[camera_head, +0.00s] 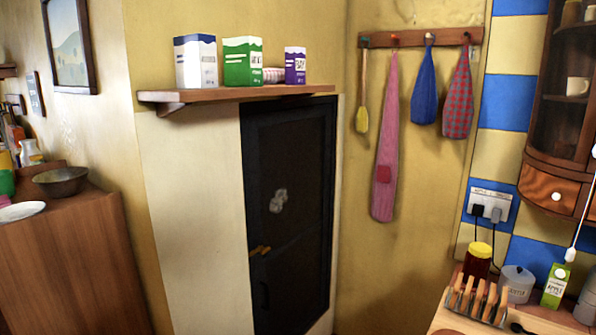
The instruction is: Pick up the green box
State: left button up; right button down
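A green box (242,61) with white lettering and a white wavy top stands upright on a wooden wall shelf (215,95). It is between a white box with a blue top (195,62) on its left and a small patterned item (273,75) on its right. A green and white carton (555,286) also stands on the counter at the lower right. Neither of my grippers shows in this view.
A purple and white box (295,66) stands at the shelf's right end. A dark door (290,200) is below the shelf. A wooden cabinet (70,265) with a bowl (61,181) is at left. A toast rack (478,300) and jar (478,261) crowd the right counter.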

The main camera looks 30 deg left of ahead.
aim_at(243, 58)
jog(key=u, duration=1.3)
jog(key=i+l+z, duration=0.1)
jog(key=l, duration=0.2)
